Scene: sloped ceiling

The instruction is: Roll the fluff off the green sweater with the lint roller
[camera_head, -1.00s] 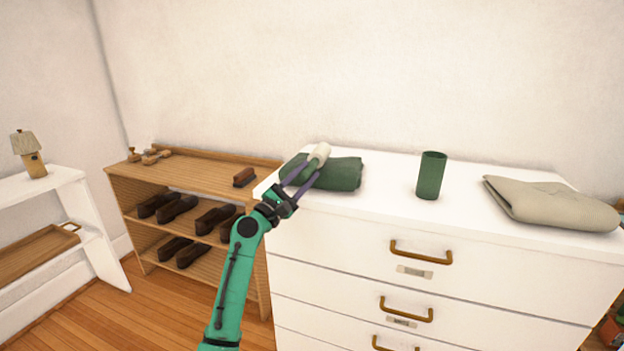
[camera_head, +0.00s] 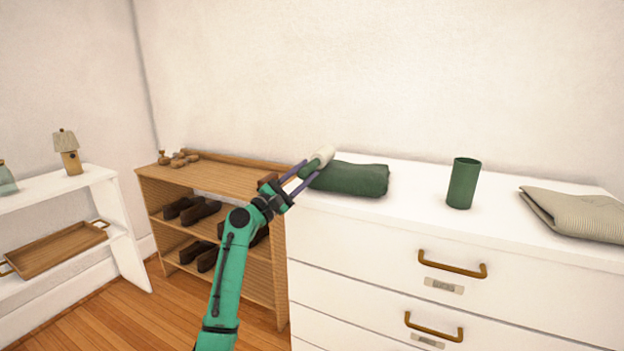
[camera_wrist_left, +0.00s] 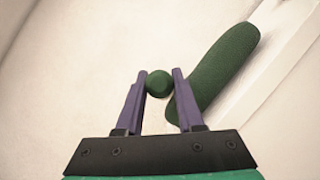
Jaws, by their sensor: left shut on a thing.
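The green sweater (camera_head: 352,180) lies folded on the white dresser top, near its left end. It also shows in the left wrist view (camera_wrist_left: 222,70). My left gripper (camera_head: 306,173) is shut on the lint roller (camera_head: 323,156), which has a white head and a green handle. The roller is at the sweater's left end; whether it touches the cloth I cannot tell. In the left wrist view the round green handle end (camera_wrist_left: 159,83) sits between the fingers, beside the sweater. I cannot make out any fluff. My right gripper is out of view.
A green cup (camera_head: 463,184) and a folded beige striped garment (camera_head: 578,214) stand on the dresser to the right. A wooden shoe rack (camera_head: 222,176) is left of the dresser. A white shelf (camera_head: 100,182) with a lamp (camera_head: 67,152) is at far left.

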